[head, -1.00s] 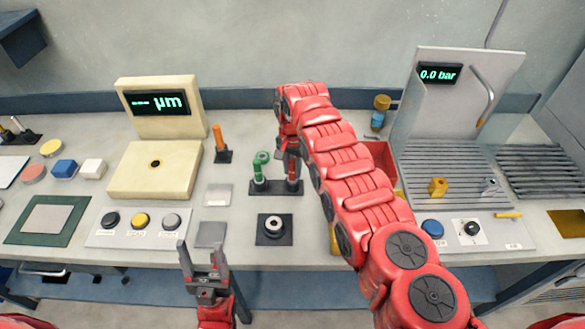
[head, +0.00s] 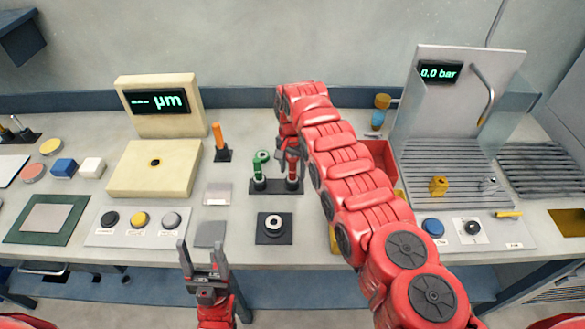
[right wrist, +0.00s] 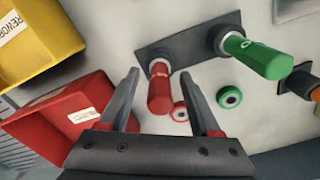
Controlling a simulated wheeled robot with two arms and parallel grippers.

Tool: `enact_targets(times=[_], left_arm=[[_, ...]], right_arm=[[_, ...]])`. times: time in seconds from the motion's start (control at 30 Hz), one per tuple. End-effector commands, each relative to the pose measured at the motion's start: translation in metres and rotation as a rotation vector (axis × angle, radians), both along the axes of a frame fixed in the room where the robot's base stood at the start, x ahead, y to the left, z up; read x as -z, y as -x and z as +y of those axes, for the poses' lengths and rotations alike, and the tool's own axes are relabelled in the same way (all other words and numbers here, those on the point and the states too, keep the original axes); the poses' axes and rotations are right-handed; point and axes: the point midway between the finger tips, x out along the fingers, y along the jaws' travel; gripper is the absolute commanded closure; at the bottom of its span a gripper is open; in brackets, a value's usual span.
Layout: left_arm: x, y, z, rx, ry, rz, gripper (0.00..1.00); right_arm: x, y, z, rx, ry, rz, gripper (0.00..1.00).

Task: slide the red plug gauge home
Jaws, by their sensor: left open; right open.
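The red plug gauge (right wrist: 159,92) stands in a dark two-post base (right wrist: 182,48), beside the green plug gauge (right wrist: 258,55). In the head view the base (head: 276,187) is on the bench, and the red plug (head: 293,170) is partly covered by my right gripper. My right gripper (right wrist: 160,74) is open, with its fingers on either side of the red plug in the right wrist view; contact cannot be told. A red ring (right wrist: 180,112) and a green ring (right wrist: 229,97) lie near the plugs. My left gripper (head: 204,263) is open and empty at the bench's front edge.
A red bin (right wrist: 72,118) and a yellow bin (right wrist: 38,40) stand beside my right gripper. A black block with a metal ring (head: 274,226) sits in front of the base. An orange-handled piece (head: 218,137) stands to its left. My right arm hides bench behind it.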

Motion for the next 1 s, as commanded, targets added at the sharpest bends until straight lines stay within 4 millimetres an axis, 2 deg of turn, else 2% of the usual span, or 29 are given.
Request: enact_targets(times=[0.17,0.33,0.63,0.7,0.83,0.9,1.0], left_arm=[[0.002,0.0,0.0,0.0,0.0,0.0,0.36],[0.006,0.0,0.0,0.0,0.0,0.0,0.36],[0.028,0.0,0.0,0.0,0.0,0.0,0.36],[0.018,0.0,0.0,0.0,0.0,0.0,0.36],[0.012,0.0,0.0,0.0,0.0,0.0,0.36],[-0.008,0.0,0.0,0.0,0.0,0.0,0.36],[-0.024,0.0,0.0,0.0,0.0,0.0,0.36]], right_arm=[[-0.007,-0.001,0.0,0.001,0.0,-0.001,0.36],[-0.026,-0.001,0.0,0.001,-0.002,-0.003,0.36],[-0.089,-0.001,0.001,0.0,-0.001,-0.006,0.36],[-0.103,0.0,0.002,-0.002,0.003,0.0,0.36],[-0.123,0.001,0.002,-0.001,-0.002,0.0,0.36],[-0.141,0.0,0.0,0.001,0.0,-0.001,0.36],[-0.158,0.0,0.0,0.0,0.0,-0.001,0.36]])
